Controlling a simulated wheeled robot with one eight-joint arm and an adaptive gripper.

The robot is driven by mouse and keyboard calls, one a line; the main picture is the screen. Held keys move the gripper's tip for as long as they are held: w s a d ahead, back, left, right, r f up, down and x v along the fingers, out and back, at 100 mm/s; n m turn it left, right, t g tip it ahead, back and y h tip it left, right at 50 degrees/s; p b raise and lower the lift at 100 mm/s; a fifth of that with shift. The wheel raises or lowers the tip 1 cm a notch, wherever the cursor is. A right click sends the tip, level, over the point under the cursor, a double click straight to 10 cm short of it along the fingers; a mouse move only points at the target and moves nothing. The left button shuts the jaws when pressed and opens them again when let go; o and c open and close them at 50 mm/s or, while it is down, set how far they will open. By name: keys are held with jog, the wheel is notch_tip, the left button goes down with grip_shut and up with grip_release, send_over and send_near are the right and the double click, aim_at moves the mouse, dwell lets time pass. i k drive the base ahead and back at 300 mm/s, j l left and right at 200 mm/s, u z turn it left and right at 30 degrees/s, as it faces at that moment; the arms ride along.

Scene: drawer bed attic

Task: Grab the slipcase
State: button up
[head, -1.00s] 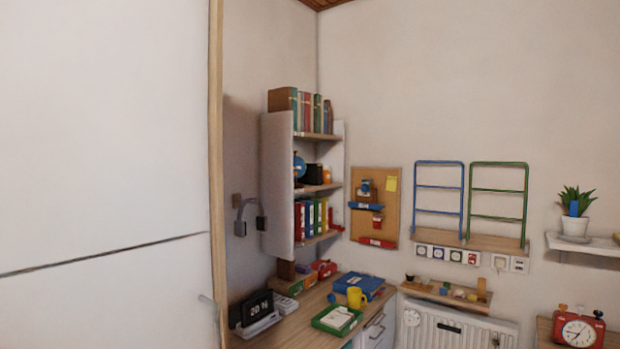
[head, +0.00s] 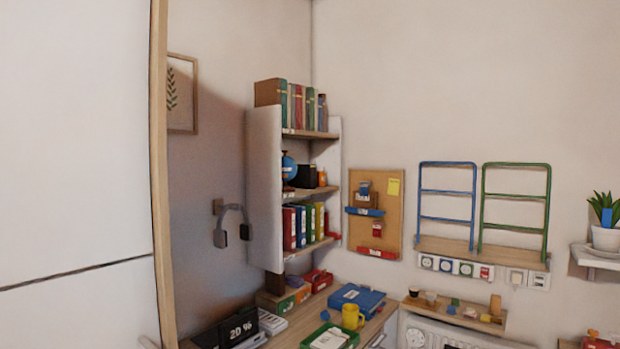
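On the top board of the white wall shelf, a brown box-like case (head: 268,92) stands upright at the left end of a row of books (head: 308,108). It looks most like the slipcase, but I cannot tell for sure at this distance. Its right side is hidden by the books, which stand in or against it. My gripper is not in view.
The wall shelf (head: 264,190) hangs above a desk with a blue box file (head: 356,298), a yellow mug (head: 352,317), a green tray (head: 305,342) and a clock (head: 240,328). A white panel (head: 75,150) with a wooden edge (head: 160,200) blocks the left side.

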aim_at(305, 178)
jog(key=i+l, duration=0.3)
jog(key=i, duration=0.2)
jog(key=i+l, duration=0.35)
jog(key=i, duration=0.15)
jog(key=i+l, duration=0.3)
jog(key=i, duration=0.2)
jog(key=i+l+z, duration=0.1)
jog(key=i+l, duration=0.2)
jog(key=i, duration=0.2)
